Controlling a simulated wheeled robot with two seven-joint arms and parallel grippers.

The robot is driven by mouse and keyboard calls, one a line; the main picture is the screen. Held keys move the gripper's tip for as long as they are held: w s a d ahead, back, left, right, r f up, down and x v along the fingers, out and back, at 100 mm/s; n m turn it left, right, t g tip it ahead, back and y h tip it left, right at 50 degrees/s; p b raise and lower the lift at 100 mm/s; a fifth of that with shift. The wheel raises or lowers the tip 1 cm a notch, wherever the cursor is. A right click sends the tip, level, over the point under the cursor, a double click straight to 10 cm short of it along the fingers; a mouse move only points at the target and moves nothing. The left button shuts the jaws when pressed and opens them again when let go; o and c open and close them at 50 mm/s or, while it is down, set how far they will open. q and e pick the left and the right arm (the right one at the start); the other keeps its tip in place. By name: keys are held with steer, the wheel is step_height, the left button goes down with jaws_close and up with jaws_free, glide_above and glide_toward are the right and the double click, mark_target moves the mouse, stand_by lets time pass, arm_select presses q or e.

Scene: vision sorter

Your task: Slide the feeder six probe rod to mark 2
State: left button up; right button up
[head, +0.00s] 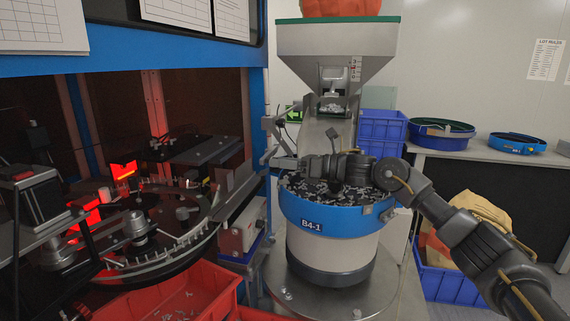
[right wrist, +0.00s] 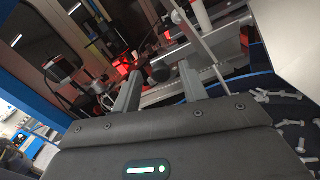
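The feeder is a blue-rimmed bowl (head: 335,222) labelled B4-1, with many small grey parts in it. A hopper (head: 335,42) stands behind it, with a small numbered strip (head: 356,72) on its front; I cannot read the marks surely. A short dark rod with a flat end (head: 333,136) rises above the bowl; I cannot tell if it is the probe rod. My right gripper (head: 277,162) reaches leftward over the bowl. In the right wrist view its fingers (right wrist: 160,74) stand apart with nothing visibly held. A thin pale rod (right wrist: 203,42) passes beyond them. My left gripper is not seen.
A red-lit sorting machine with a round track (head: 160,268) fills the left. A thin metal post (head: 268,130) stands left of the bowl. Red bins (head: 205,285) sit low in front. Blue crates (head: 382,127) and a side table (head: 490,157) are behind right.

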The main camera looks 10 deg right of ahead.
steer(key=shift+d, duration=0.1)
steer(key=b+v, duration=0.4)
steer(key=v, duration=0.6)
steer(key=shift+s+d, duration=0.2)
steer(key=shift+d, duration=0.15)
steer(key=shift+f, duration=0.1)
